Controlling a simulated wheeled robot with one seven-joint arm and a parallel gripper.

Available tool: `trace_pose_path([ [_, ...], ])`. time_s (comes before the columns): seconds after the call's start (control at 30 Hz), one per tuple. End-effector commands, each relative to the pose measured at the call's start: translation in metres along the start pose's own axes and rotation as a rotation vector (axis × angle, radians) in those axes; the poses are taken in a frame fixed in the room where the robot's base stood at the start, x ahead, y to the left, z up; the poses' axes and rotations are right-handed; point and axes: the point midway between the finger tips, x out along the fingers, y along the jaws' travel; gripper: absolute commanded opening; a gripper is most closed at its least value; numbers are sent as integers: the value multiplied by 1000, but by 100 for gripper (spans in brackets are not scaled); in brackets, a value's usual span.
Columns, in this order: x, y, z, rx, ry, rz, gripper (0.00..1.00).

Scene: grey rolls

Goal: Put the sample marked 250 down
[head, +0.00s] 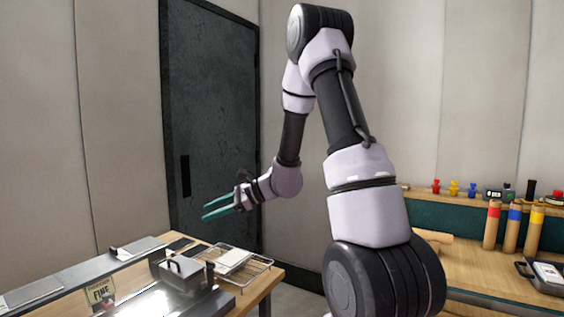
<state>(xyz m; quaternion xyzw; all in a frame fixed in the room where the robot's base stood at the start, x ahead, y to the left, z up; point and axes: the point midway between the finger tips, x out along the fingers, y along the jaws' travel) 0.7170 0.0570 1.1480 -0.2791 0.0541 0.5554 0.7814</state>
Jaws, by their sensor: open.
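My gripper (207,211) has teal fingers, apart with nothing seen between them. It points left, in the air above the left bench (263,283). Below it and slightly right, a pale flat piece (233,259) lies on a wire rack (258,268). I can read no number on this piece, so I cannot tell whether it is the sample marked 250.
A dark metal block with a handle (186,270) stands left of the rack. A sign reading FINE (100,292) is farther left. The right bench (460,262) holds several colour-banded cylinders, small coloured pieces and a dark tray (540,283). A dark door (212,110) stands behind.

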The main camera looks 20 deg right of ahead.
Motion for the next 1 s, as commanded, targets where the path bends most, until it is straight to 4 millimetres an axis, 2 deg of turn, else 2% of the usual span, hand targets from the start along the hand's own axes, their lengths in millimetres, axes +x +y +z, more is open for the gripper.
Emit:
trace_pose_path([
  [0.03, -13, 7, 27, -94, 10, 44, 44],
  [0.2, -57, 45, 84, -389, 92, 199, 44],
  [0.4, -118, 87, 121, -738, 256, 335, 44],
  [0.6, -184, 115, 138, -1073, 482, 415, 44],
  [0.73, -222, 124, 144, -1247, 631, 436, 44],
  [0.9, -253, 129, 149, -1376, 760, 444, 44],
  [1.0, -260, 130, 150, -1403, 791, 446, 44],
])
